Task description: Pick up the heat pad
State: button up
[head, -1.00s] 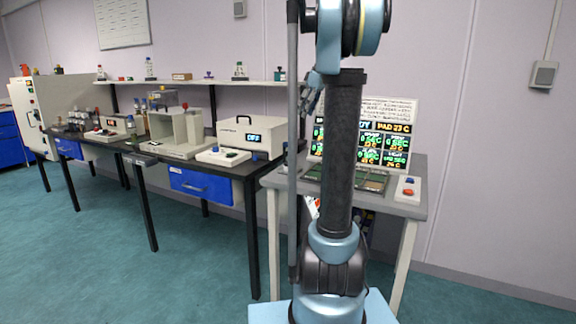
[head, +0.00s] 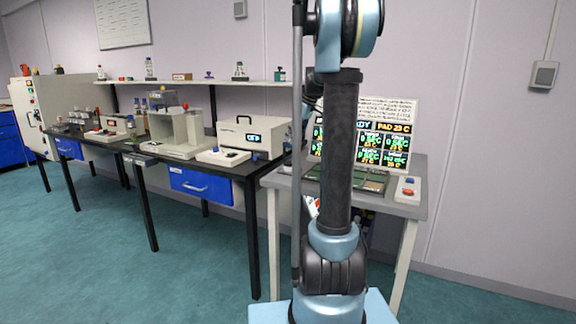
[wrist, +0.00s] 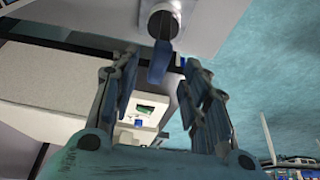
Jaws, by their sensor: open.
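My gripper (wrist: 162,66) is open in the wrist view, its two fingers spread apart. A dark blue, narrow piece (wrist: 159,62) shows between the fingertips, below a round dark-centred part (wrist: 163,22) on a pale grey surface. I cannot tell what this piece is or whether the fingers touch it. In the head view, a grey side table (head: 417,207) carries a panel of green and brown fields (head: 375,181), partly behind my arm. A display (head: 384,150) behind it reads "PAD 23 C". I cannot make out the heat pad for certain; my arm hides part of this table.
A red-and-blue button box (head: 407,190) sits at the side table's right. To the left, a black bench (head: 262,167) holds a white instrument box (head: 250,137) and other devices, with a shelf (head: 215,83) above. The green floor (head: 110,260) in front is clear.

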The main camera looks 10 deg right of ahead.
jog(key=shift+w+x, duration=0.15)
jog(key=shift+x, duration=1)
jog(key=shift+w+x, duration=0.15)
jog(key=shift+x, duration=1.05)
jog(key=shift+a+r, duration=0.15)
jog(key=shift+c, duration=0.6)
grip_shut()
